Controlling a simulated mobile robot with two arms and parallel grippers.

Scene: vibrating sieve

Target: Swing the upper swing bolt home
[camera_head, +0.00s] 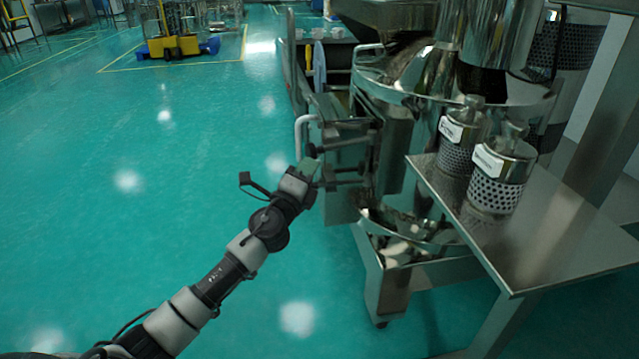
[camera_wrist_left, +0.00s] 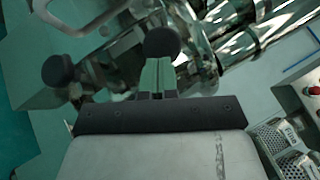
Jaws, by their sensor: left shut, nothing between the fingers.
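The steel sieve machine (camera_head: 395,130) stands right of centre in the head view. Two swing bolts stick out to the left from its front, the upper bolt (camera_head: 345,144) above the lower one (camera_head: 347,171). My left gripper (camera_head: 309,166) is at their outer ends, shut and empty. In the left wrist view, its green fingertips (camera_wrist_left: 157,76) are together just below a round black knob (camera_wrist_left: 162,42); I cannot tell whether they touch. A second black knob (camera_wrist_left: 57,70) shows to the left. Which knob belongs to the upper bolt is unclear. My right gripper is out of view.
A steel table (camera_head: 560,235) at the right holds two perforated cylinders (camera_head: 497,178). A white curved handle (camera_head: 303,135) is close above my left gripper. A yellow and blue cart (camera_head: 175,46) stands far back. The green floor at the left is clear.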

